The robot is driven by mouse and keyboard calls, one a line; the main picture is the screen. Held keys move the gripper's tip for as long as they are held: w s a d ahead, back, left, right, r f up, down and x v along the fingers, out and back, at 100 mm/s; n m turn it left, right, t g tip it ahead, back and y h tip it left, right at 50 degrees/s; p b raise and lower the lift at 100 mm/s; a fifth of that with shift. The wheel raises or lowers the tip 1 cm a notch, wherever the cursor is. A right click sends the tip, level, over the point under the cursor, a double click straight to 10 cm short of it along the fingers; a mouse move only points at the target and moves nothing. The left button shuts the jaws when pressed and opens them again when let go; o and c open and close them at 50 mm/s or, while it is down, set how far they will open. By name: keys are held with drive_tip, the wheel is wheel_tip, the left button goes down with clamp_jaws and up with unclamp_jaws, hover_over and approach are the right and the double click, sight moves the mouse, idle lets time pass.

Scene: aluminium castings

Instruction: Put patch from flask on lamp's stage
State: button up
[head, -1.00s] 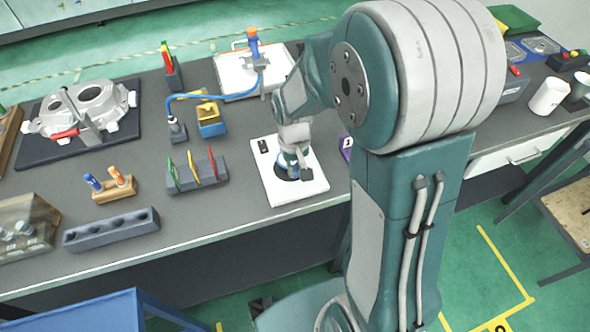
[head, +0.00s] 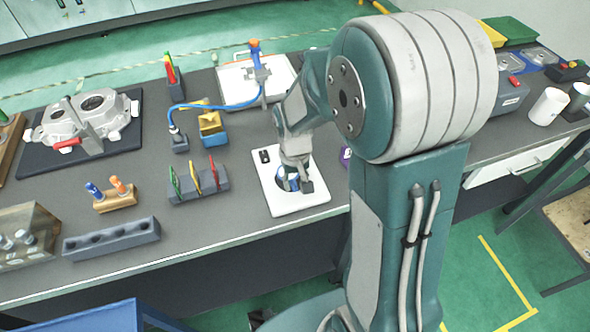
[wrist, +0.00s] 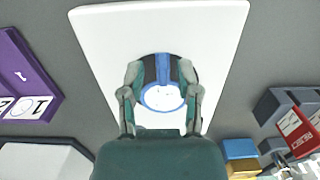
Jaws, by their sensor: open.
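A white plate (head: 308,203) with a small black block (head: 264,156) at its corner lies near the bench's front edge; I take it for the lamp's stage. My gripper (head: 291,183) points down over the plate. In the wrist view my gripper (wrist: 160,98) is open, its fingers on either side of a round, blue-rimmed disc with a white face (wrist: 162,97), possibly the patch. Whether the fingers touch it, I cannot tell. A dark and blue band lies just beyond the disc. In the head view the gripper partly hides the disc. I cannot clearly identify the flask.
A rack with coloured upright pieces (head: 197,186) stands left of the plate. A yellow and blue box (head: 211,128) and a blue hose (head: 225,107) lie behind. A purple numbered block (wrist: 25,80) is beside the plate. A casting (head: 84,118) sits at far left.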

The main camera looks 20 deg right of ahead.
wheel_tip(320, 180, up, 12)
drive_tip(key=s+r+t, duration=0.6)
drive_tip(key=s+r, duration=0.2)
drive_tip(key=s, duration=0.6)
drive_tip(key=shift+r, duration=0.15)
